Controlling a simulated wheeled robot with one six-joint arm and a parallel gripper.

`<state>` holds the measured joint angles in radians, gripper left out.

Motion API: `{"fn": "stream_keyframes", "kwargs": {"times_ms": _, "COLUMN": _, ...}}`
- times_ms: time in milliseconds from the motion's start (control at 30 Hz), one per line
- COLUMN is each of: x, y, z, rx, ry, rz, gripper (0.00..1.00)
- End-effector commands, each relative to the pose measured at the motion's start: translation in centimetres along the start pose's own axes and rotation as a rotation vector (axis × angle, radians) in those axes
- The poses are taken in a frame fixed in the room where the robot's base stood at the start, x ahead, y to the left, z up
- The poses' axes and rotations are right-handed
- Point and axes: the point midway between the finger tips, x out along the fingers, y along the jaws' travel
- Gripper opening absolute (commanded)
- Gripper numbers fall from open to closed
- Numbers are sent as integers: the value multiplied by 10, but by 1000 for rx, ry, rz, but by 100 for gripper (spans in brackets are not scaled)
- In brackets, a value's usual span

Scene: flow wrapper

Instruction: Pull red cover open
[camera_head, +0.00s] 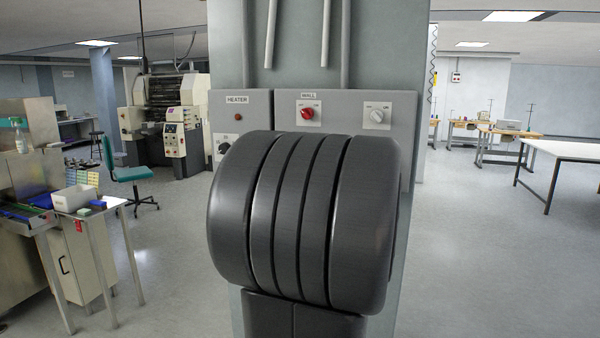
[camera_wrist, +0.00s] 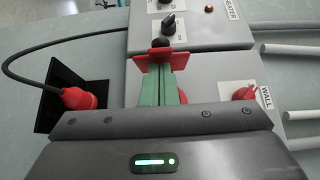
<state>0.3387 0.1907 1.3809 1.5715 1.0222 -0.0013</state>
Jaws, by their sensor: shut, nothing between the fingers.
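In the wrist view my gripper (camera_wrist: 161,68) points at the grey control boxes, its two green fingers side by side and shut with nothing between them. A red flat piece (camera_wrist: 145,58) shows at the finger ends, with a dark round knob just beyond it. I cannot tell whether this piece is part of the fingers or a cover. A red plug-like part (camera_wrist: 78,98) sits on a black square plate (camera_wrist: 62,82) to the left, apart from the fingers, with a black cable. In the head view my arm hides my gripper.
The heater box (camera_head: 240,112) and wall box (camera_head: 375,112) are on a grey column. The wall box has a red knob (camera_head: 307,113) and a grey knob (camera_head: 376,115). A small table (camera_head: 105,208) stands left, a white table (camera_head: 570,153) right.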

Motion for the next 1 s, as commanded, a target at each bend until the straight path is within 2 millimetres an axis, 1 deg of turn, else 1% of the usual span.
{"fn": "stream_keyframes", "kwargs": {"times_ms": 233, "x": 3, "y": 2, "z": 8, "rx": -1, "ry": 74, "rz": -1, "gripper": 0}}
{"fn": "stream_keyframes", "kwargs": {"times_ms": 500, "x": 12, "y": 3, "z": 20, "rx": -1, "ry": 229, "rz": -2, "gripper": 0}}
{"fn": "stream_keyframes", "kwargs": {"times_ms": 1000, "x": 31, "y": 1, "z": 35, "rx": -1, "ry": 228, "rz": -1, "gripper": 0}}
